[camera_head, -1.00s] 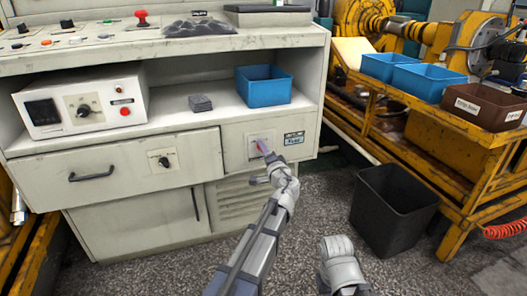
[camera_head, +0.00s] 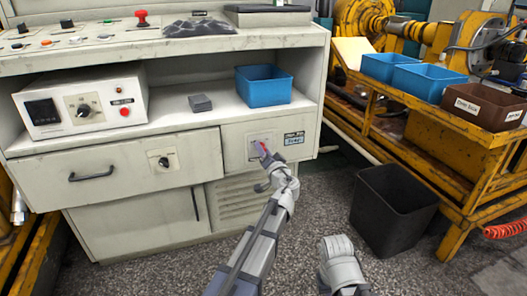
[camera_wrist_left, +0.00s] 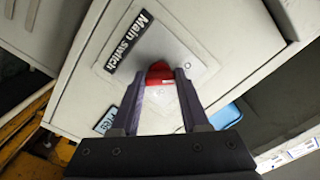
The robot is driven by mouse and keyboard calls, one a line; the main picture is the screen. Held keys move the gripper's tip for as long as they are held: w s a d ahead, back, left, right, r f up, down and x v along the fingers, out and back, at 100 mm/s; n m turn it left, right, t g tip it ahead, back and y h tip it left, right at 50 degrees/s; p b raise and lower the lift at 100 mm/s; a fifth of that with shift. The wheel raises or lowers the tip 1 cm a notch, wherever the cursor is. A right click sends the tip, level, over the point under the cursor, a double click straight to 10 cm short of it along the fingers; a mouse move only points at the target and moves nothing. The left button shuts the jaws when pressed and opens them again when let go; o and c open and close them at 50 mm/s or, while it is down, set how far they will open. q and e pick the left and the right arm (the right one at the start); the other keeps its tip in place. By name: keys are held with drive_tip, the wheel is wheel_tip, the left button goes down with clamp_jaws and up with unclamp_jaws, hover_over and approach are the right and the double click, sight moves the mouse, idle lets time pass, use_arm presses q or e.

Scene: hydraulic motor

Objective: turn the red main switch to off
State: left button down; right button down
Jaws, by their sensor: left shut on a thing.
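The red main switch (camera_wrist_left: 159,72) sits on a pale square plate (camera_wrist_left: 187,48) on the cabinet front, beside a black "Main switch" label (camera_wrist_left: 129,42). In the head view only a bit of the red switch (camera_head: 262,146) shows past my fingers. My left gripper (camera_wrist_left: 160,80) is shut on the red switch, with one finger on each side of it. In the head view my left gripper (camera_head: 265,155) reaches up to the panel right of the drawer. The lower part of the switch is hidden between the fingers. My right gripper is not clearly visible.
A blue-edged label (camera_head: 294,138) is right of the switch plate. A drawer with a black knob (camera_head: 163,161) is to the left. A blue bin (camera_head: 264,86) stands on the shelf above. A black bin (camera_head: 393,210) stands on the floor at right.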

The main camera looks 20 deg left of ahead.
idle(0.3)
use_arm(q)
drive_tip(key=shift+c, duration=2)
unclamp_jaws()
drive_tip(key=shift+s+d, duration=0.1)
drive_tip(key=v, duration=0.7)
drive_tip(key=shift+s+d, duration=0.15)
drive_tip(key=shift+s, duration=0.15)
